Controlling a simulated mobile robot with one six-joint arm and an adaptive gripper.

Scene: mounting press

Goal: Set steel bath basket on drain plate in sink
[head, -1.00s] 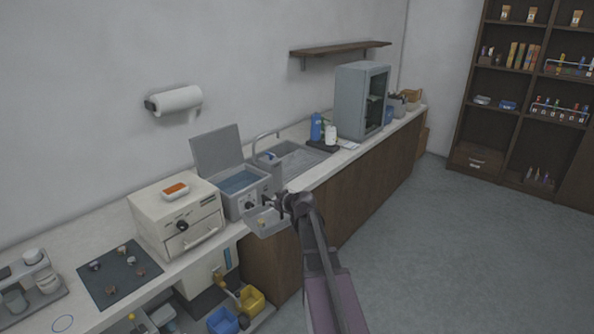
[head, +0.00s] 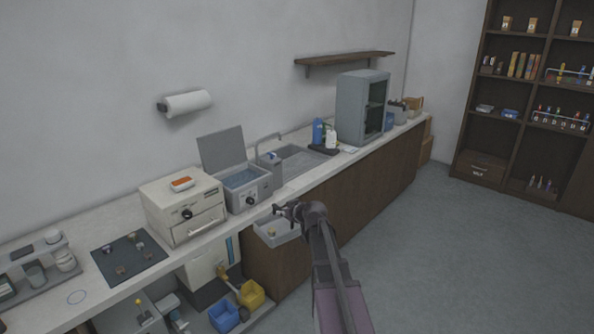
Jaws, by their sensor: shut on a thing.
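My gripper (head: 285,211) is shut on the grey steel bath basket (head: 279,236). It holds the basket in the air in front of the counter edge, over the floor side. A small tan item (head: 271,233) shows inside the basket; I cannot tell what it is. The sink (head: 297,161) is set in the counter behind and to the right of the water bath, apart from the basket. Its grey basin shows below the tap (head: 266,143). The drain plate cannot be made out at this size.
The water bath (head: 247,187) stands open, lid up, left of the sink. A cream oven-like box (head: 184,212) is left of it. A blue bottle (head: 318,132) and white bottle (head: 331,139) stand beyond the sink, before a grey cabinet (head: 361,107). The floor (head: 440,240) at right is clear.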

